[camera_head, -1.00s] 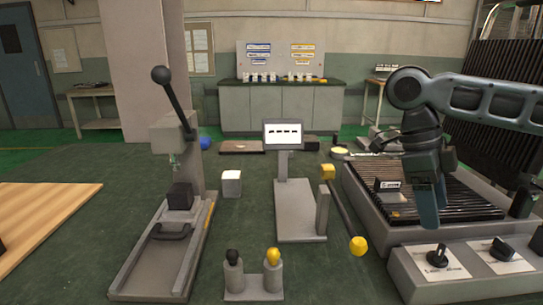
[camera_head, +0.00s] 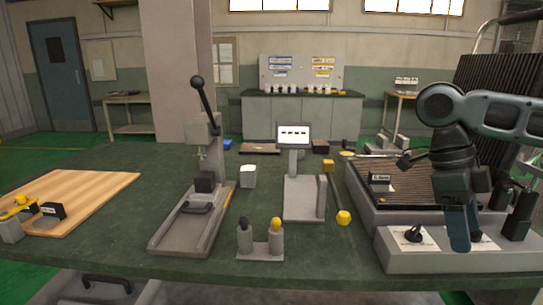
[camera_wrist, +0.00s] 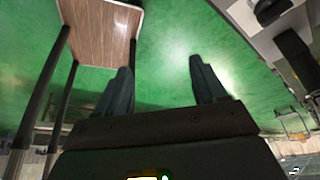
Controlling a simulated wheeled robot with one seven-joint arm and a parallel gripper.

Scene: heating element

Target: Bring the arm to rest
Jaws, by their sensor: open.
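My gripper (camera_head: 458,232) hangs at the right of the head view, fingers pointing down, in front of the grey control box with black knobs. In the wrist view my gripper (camera_wrist: 158,88) has its two dark fingers spread well apart with nothing between them. Green floor shows beyond the fingertips there. My arm reaches in from the right edge of the head view, with its elbow raised.
The control box (camera_head: 398,262) and the ribbed heating plate (camera_head: 420,190) lie beside and behind my gripper. A lever press (camera_head: 185,232), a display stand (camera_head: 300,200) and a wooden board (camera_head: 75,200) stand on the green table (camera_head: 330,255).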

